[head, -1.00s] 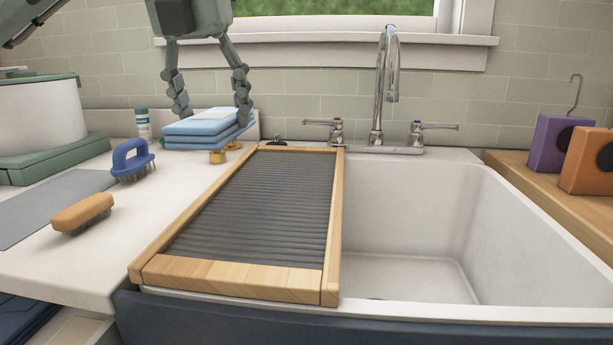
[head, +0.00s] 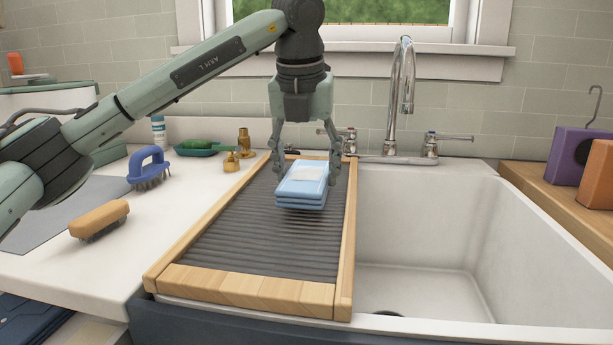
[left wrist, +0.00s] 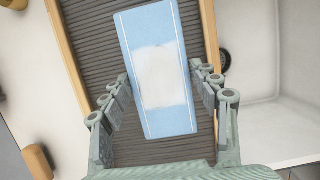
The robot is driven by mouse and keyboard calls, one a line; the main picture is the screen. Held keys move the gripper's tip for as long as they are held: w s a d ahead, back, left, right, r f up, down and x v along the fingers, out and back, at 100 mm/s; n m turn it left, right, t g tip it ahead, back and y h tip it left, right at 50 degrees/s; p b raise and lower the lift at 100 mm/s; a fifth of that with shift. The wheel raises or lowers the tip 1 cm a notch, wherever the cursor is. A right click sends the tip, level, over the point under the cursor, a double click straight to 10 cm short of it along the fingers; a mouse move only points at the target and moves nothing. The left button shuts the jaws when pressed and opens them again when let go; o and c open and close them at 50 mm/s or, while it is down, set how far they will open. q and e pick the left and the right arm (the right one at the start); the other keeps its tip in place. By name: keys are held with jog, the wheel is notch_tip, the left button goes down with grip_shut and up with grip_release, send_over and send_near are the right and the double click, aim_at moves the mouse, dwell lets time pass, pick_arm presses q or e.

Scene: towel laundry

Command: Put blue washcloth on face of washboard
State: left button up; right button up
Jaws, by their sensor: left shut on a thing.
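The folded blue washcloth (head: 303,184) has a pale patch on top. It is over the far half of the washboard's ridged grey face (head: 240,235); whether it touches the ridges I cannot tell. My left gripper (head: 305,178) is shut on the washcloth, with a finger at each side. In the left wrist view the washcloth (left wrist: 160,70) lies between the fingers (left wrist: 165,100), above the dark ridges (left wrist: 88,60). The wooden-framed washboard (head: 245,287) lies along the left side of the sink. My right gripper is not in view.
The white sink basin (head: 420,230) is open to the right, with a faucet (head: 400,100) behind. A blue brush (head: 148,165), an orange brush (head: 98,217), a green soap dish (head: 198,148) and small brass pieces (head: 231,162) are on the left counter.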

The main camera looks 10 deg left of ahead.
pick_arm(q)
jog(key=shift+f, duration=0.9)
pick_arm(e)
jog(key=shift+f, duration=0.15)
pick_arm(q)
jog(key=shift+f, duration=0.1)
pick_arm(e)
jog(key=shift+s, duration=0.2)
pick_arm(q)
jog(key=o, duration=1.1)
jog(key=shift+o, duration=0.2)
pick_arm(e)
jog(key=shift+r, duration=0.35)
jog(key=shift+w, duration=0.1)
